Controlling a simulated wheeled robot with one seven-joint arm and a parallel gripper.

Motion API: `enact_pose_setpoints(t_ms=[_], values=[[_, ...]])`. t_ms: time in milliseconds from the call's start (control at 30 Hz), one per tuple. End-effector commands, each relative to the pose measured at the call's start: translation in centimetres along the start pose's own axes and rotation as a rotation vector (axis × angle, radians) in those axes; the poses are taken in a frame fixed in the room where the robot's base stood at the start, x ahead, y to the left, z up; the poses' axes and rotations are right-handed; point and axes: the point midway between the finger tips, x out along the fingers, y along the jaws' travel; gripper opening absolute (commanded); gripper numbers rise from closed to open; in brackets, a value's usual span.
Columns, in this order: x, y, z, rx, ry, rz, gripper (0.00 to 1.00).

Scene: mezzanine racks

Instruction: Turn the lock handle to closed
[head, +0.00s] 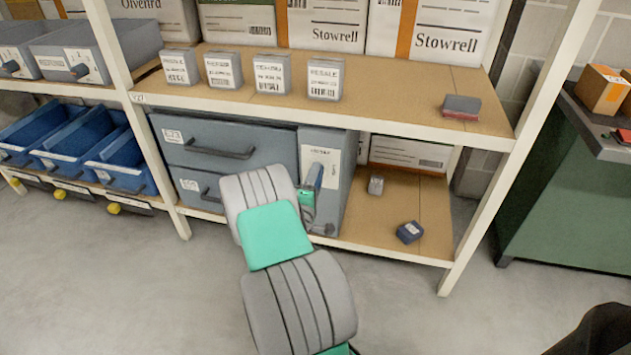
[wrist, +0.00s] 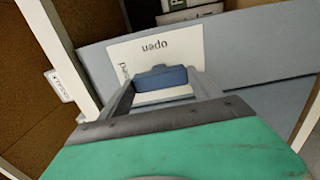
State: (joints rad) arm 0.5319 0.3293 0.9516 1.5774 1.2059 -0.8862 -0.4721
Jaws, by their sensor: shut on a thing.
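The lock handle (wrist: 162,77) is a blue bar on a white plate on the front of a grey cabinet. The plate (wrist: 139,51) reads "open" upside down in the wrist view; a second word is partly hidden. In the head view the handle (head: 314,178) stands near upright in front of the cabinet (head: 345,185). My gripper (wrist: 165,92) has its two fingers at either end of the blue handle and is shut on it. In the head view my gripper (head: 307,197) is mostly hidden behind my arm.
Left of the cabinet are grey drawers (head: 230,137) with dark handles. A rack upright (head: 520,150) stands to the right. Small boxes (head: 410,232) lie on the lower shelf. A board shelf (head: 390,95) overhangs the cabinet. The floor in front is clear.

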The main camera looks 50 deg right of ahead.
Motion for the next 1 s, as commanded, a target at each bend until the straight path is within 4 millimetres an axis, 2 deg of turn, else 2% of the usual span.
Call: enact_pose_setpoints(t_ms=[200, 233, 467, 767, 867, 1000], values=[[0.0, 0.0, 0.0, -0.006, 0.0, 0.0, 0.32], [0.0, 0.0, 0.0, -0.006, 0.0, 0.0, 0.75], [0.0, 0.0, 0.0, -0.003, -0.001, 0.0, 0.94], [-0.4, -0.1, 0.0, -0.002, 0.001, -0.001, 0.95], [-1.9, -0.1, -0.1, -0.004, 0.002, -0.004, 0.95], [-4.9, -0.1, -0.2, -0.005, 0.005, -0.003, 0.95]])
